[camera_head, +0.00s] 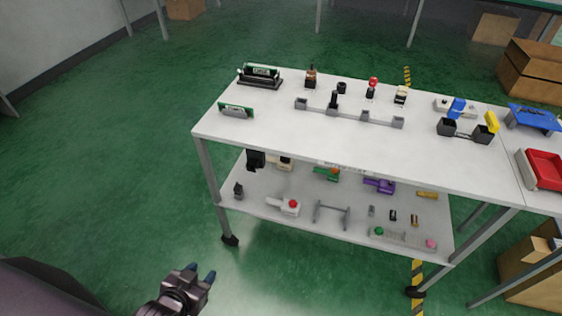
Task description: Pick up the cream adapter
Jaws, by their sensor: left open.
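A small cream-topped piece with a dark base (401,95) stands on the white table top (270,130), right of a red-knobbed piece. Another cream piece (286,164) is on the lower shelf, partly hidden under the table's front edge. Both are small, and I cannot tell for sure which is the adapter. My left gripper (201,273) is at the bottom left, open and empty over the green floor. It is in front of the table and well apart from both pieces. My right gripper is out of view.
A grey bar fixture (350,113) lies in front of the small upright pieces. A black and green holder (261,75) is at the back left. A red tray (543,168) is at the right. The lower shelf (265,190) holds several small parts.

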